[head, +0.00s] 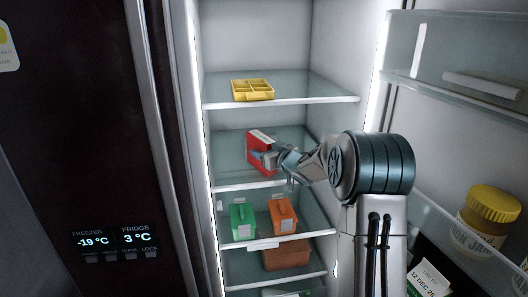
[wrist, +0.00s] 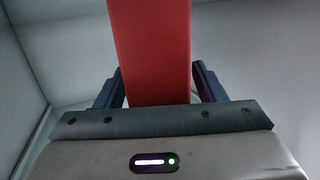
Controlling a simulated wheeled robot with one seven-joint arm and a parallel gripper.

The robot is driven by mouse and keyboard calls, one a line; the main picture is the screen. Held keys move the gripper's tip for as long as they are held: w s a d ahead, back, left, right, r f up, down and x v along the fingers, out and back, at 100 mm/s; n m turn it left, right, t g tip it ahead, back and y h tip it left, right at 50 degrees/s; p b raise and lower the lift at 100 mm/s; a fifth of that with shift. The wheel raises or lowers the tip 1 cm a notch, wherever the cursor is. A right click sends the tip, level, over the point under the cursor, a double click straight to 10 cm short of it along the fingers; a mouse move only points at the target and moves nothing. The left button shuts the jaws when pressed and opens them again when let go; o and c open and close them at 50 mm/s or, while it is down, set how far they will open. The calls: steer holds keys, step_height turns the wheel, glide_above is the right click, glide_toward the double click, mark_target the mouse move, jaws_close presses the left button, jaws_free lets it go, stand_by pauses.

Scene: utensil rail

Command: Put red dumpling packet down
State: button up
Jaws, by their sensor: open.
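The red dumpling packet (head: 254,145) stands on edge, slightly tilted in the picture, at the glass middle shelf (head: 228,172) of the open fridge. My gripper (head: 262,157) reaches in from the right and is open around it. In the wrist view the packet (wrist: 150,45) rises between the two dark fingers of my gripper (wrist: 158,85), with a narrow gap visible at the right finger. The packet's lower end is hidden behind the gripper body in that view. Whether its base rests flat on the shelf is hard to tell.
A yellow divided tray (head: 253,90) sits on the shelf above. A green box (head: 242,221) and an orange box (head: 282,217) stand on the shelf below, with a brown box (head: 287,258) lower down. The open door (head: 450,60) with a yellow-lidded jar (head: 487,222) is at right.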

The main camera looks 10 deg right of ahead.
steer(key=s+d+r+m+g+h+b, duration=0.1)
steer(key=s+d+r+h, duration=0.15)
steer(key=s, duration=0.55)
steer(key=s+d+r+m+h+b, duration=0.1)
steer(key=s+d+m+h, duration=0.15)
steer(key=s, duration=0.55)
steer(key=s+a+f+g, duration=0.2)
steer(key=s+f+g, duration=0.1)
steer(key=s, duration=0.7)
steer(key=s+a+f+g, duration=0.2)
steer(key=s+f+g, duration=0.1)
steer(key=s, duration=0.8)
steer(key=s+a+f+g+h, duration=0.1)
steer(key=s+g, duration=0.3)
steer(key=s, duration=0.6)
steer(key=shift+s+a+f+m, duration=0.2)
steer(key=shift+a+f+m, duration=0.35)
steer(key=shift+f, duration=0.35)
